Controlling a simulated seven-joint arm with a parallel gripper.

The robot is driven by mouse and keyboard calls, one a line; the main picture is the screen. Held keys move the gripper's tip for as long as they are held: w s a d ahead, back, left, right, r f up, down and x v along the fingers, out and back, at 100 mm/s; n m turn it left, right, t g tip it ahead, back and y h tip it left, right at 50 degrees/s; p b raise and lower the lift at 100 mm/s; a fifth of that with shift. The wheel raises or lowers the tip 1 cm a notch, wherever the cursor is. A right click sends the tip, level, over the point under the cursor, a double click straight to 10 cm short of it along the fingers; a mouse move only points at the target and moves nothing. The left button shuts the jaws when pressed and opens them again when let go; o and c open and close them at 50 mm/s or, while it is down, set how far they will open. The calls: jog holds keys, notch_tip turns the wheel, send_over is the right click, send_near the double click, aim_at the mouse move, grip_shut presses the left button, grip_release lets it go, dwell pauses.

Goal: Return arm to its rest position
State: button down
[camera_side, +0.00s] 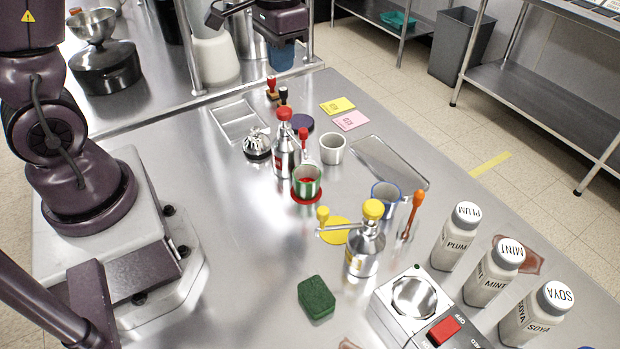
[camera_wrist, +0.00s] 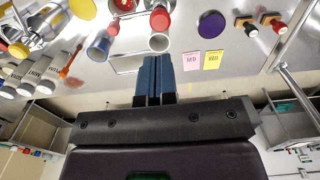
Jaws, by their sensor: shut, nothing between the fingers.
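My gripper (camera_side: 281,58) hangs at the top of the side view, beyond the back end of the work counter's objects. Its blue fingers point down. In the wrist view the two blue fingers (camera_wrist: 154,75) lie side by side, closed together with nothing between them. The gripper is apart from the cups and dispensers on the steel counter (camera_side: 235,215). My arm between base and gripper is mostly outside the side view.
A red-topped dispenser (camera_side: 287,145), white cup (camera_side: 333,148), green cup (camera_side: 307,181), blue-rimmed cup (camera_side: 385,195) and yellow-topped dispenser (camera_side: 365,245) stand mid-counter. A metal post (camera_side: 308,35) rises close beside the gripper. Labelled bottles (camera_side: 494,272) and a green sponge (camera_side: 317,297) are nearer.

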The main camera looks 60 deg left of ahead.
jog(key=s+d+r+t, duration=0.2)
jog(key=s+d+r, duration=0.1)
jog(key=s+r, duration=0.2)
jog(key=s+d+r+t, duration=0.3)
jog(key=s+r, duration=0.3)
jog(key=s, duration=0.4)
jog(key=shift+d+r+t, duration=0.2)
jog(key=shift+d+t, duration=0.1)
jog(key=shift+d, duration=0.45)
